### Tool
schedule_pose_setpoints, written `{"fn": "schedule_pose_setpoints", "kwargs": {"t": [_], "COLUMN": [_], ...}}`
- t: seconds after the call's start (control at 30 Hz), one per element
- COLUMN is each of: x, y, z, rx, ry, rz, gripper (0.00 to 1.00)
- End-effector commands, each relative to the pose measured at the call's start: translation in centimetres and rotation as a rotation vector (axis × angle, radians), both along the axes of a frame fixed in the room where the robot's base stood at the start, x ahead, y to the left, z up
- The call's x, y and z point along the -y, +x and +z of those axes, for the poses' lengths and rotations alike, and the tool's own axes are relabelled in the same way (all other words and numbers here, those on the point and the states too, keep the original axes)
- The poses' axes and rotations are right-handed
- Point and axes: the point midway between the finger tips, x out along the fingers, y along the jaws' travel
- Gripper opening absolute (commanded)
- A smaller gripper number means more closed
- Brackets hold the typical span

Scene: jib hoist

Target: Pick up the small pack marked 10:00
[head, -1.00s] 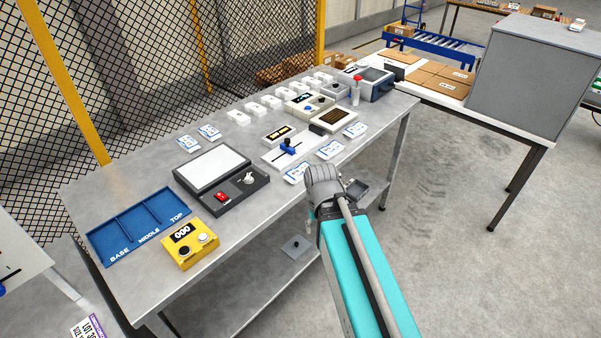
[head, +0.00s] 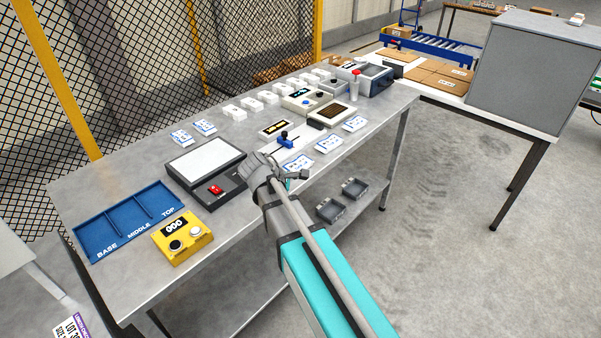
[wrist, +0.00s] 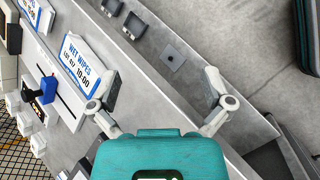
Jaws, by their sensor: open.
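A white and blue wet-wipes pack (wrist: 85,65) reads 10:00 in the wrist view. It lies flat on the grey bench near its front edge. It seems to be the nearest pack of the front row in the head view (head: 299,163), partly behind my gripper. My gripper (wrist: 162,86) is open and empty, its fingers wide apart. In the wrist view one finger overlaps the pack's right side, and the other is over the space beyond the bench edge. I cannot tell its height above the pack. In the head view my gripper (head: 285,177) is at the bench's front edge.
Similar packs (head: 327,143) (head: 355,124) lie farther along the front edge, and two more lie at the back left. A blue-handled slider (head: 286,142) is just behind the marked pack. A black-framed panel (head: 207,160), yellow counter box (head: 182,238) and blue tray (head: 125,222) stand left.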

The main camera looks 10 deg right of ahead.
Motion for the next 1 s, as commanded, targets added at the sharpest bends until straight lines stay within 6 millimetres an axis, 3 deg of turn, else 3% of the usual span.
{"fn": "schedule_pose_setpoints", "kwargs": {"t": [0.03, 0.2, 0.4, 0.6, 1.0], "x": [-1.0, -3.8, -6.7, -8.1, -8.2], "y": [1.7, 5.3, 8.0, 8.9, 9.0], "z": [-0.5, 0.5, 1.8, 2.6, 2.7], "rx": [-0.027, -0.139, -0.255, -0.312, -0.318], "ry": [-0.069, -0.324, -0.560, -0.665, -0.674], "rz": [0.079, 0.331, 0.520, 0.591, 0.598], "gripper": [1.00, 1.00, 1.00, 1.00, 1.00]}}
